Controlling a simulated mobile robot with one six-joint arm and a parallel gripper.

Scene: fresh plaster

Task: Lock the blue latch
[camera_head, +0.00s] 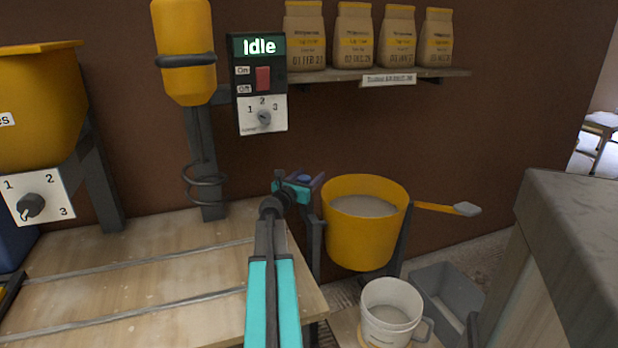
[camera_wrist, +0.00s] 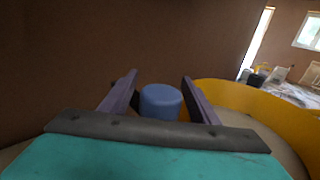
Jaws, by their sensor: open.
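The blue latch (camera_wrist: 161,102) shows in the wrist view as a short, rounded blue knob beside the yellow bucket. My gripper (camera_wrist: 160,80) is open, with its two purple fingers on either side of the knob. A small gap seems to show on each side, but I cannot tell whether either finger touches it. In the head view, my gripper (camera_head: 299,179) is at the left rim of the yellow bucket (camera_head: 362,240). A little of the blue latch (camera_head: 305,177) shows between the fingers there. The lower part of the latch and its mount are hidden.
The bucket holds grey plaster and sits on dark supports. A white pail (camera_head: 391,312) and a grey bin (camera_head: 446,296) stand below it. A wooden table (camera_head: 130,290) lies left, a grey counter (camera_head: 570,230) right. A control box (camera_head: 260,85) reading "Idle" hangs behind.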

